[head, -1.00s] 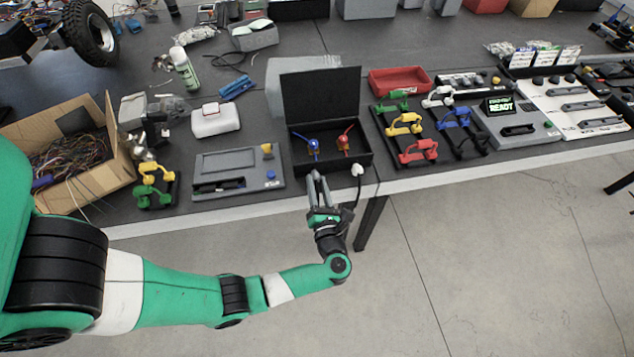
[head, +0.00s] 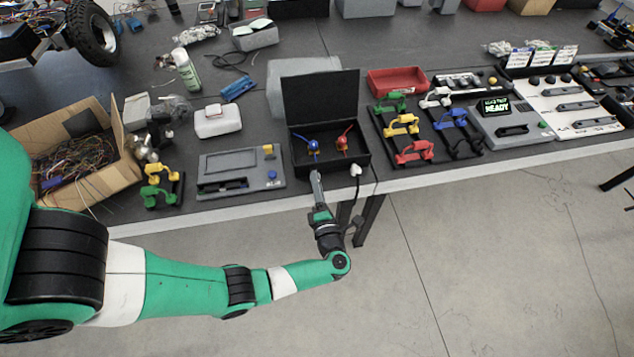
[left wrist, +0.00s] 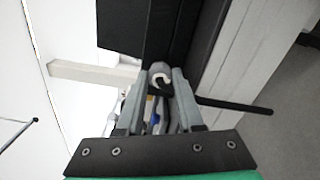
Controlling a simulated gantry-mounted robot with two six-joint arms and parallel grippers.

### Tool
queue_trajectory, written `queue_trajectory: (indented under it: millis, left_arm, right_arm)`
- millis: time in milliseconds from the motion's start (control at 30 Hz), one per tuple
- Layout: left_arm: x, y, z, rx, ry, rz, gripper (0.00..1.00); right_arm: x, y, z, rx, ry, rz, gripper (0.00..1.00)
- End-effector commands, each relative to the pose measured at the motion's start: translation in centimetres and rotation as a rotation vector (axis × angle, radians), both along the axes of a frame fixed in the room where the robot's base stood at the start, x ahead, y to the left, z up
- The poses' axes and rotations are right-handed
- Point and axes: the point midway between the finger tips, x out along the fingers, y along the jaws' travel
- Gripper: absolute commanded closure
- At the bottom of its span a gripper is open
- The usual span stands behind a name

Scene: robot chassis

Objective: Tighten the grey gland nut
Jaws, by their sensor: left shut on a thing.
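The black box (head: 352,163) stands at the table's front edge with its lid (head: 320,104) open. A blue and a red-orange lever part sit inside it. My left gripper (head: 316,176) is at the box's front wall, seen nearly edge-on. In the left wrist view its fingertips (left wrist: 159,74) are shut on a pale grey ring-shaped part, which looks like the grey gland nut (left wrist: 158,67). A black cable or rod (left wrist: 232,104) passes just behind the fingers. The nut is hidden in the head view. My right gripper is not in view.
A white fitting (head: 355,170) with a black cable is at the box's front right corner. A grey panel device (head: 215,165) lies left of the box. A rack of coloured clips (head: 427,128) and a red tray (head: 397,80) lie right. The floor in front is clear.

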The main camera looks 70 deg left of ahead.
Motion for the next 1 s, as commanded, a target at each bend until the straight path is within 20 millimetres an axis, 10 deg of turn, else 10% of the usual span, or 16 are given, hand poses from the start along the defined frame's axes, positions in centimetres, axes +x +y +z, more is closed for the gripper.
queue_trajectory:
  millis: [667,700,833,1000]
  left_arm:
    - [0.00,0.00,0.03,0.013,0.065,0.000,1.00]
    - [0.00,0.00,0.03,0.013,0.065,0.000,0.57]
    - [0.00,0.00,0.01,0.013,0.064,0.000,0.34]
    - [-0.01,0.00,-0.04,0.011,0.064,0.000,0.34]
  right_arm:
    - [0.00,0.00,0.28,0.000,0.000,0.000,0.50]
    - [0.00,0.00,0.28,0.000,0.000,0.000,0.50]
    - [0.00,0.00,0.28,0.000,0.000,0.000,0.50]
    - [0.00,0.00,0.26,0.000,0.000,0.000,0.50]
